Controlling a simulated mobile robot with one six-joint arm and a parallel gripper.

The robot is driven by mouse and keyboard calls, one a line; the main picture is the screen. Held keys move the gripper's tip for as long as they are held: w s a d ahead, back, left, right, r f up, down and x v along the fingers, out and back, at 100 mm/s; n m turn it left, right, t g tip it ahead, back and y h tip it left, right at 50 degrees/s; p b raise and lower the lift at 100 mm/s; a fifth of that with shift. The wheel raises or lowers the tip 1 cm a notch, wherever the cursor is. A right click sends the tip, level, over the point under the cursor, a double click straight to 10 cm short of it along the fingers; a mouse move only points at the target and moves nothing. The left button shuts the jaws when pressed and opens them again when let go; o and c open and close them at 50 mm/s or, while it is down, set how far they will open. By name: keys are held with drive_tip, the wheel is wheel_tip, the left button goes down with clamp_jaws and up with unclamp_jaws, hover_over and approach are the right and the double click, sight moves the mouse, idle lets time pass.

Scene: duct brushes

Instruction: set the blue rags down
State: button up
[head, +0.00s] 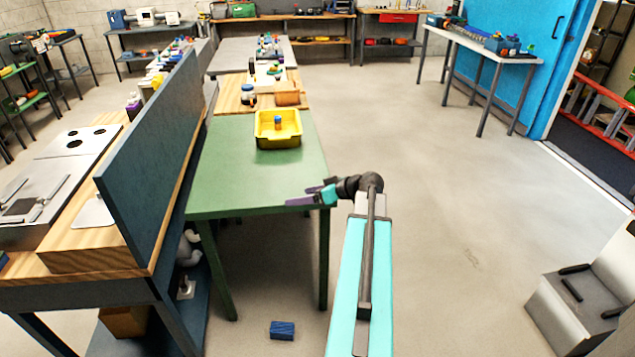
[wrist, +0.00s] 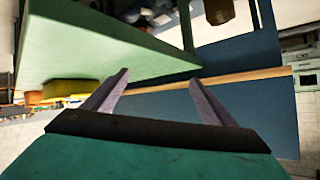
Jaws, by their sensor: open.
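My gripper (head: 312,197) is at the near right corner of the green table (head: 240,180), close to its top edge. In the wrist view my gripper (wrist: 160,88) has its two purple fingers wide apart, with nothing between them. A small blue bundle (head: 283,330) lies on the floor in front of the green table, below my gripper and apart from it. It looks like the blue rags, but it is too small to be sure. It does not show in the wrist view.
A yellow tray (head: 264,139) with a small blue-and-orange item stands on the green table's far part. The table's near part is bare. A blue upright panel (head: 150,165) borders it on the left. Open floor (head: 450,220) lies to the right.

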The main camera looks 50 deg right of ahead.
drive_tip(key=s+a+f+g+y, duration=0.1)
drive_tip(key=a+f+g, duration=0.2)
drive_tip(key=a+f, duration=0.7)
drive_tip(key=s+a+f+m+g+y, duration=0.1)
drive_tip(key=a+f+g, duration=0.2)
drive_tip(key=a+f, duration=0.65)
drive_tip(key=s+a+f+g, duration=0.2)
drive_tip(key=a+f+g, duration=0.2)
drive_tip(key=a+f, duration=0.6)
drive_tip(key=s+a+f+g+h, duration=0.25)
drive_tip(key=s+a+f, duration=0.25)
drive_tip(key=s+a, duration=0.35)
drive_tip(key=s+a+f+g+h, duration=0.1)
drive_tip(key=s+a+f+g, duration=0.35)
drive_tip(key=s+a, duration=0.4)
drive_tip(key=s+f+h+b, duration=0.2)
drive_tip(key=s+f+b, duration=0.3)
drive_tip(key=f+b, duration=0.5)
wheel_tip(320, 180, down, 2)
drive_tip(key=shift+s+d+f+n, duration=0.1)
drive_tip(key=shift+s+d+n, duration=0.3)
drive_tip(key=shift+c, duration=0.4)
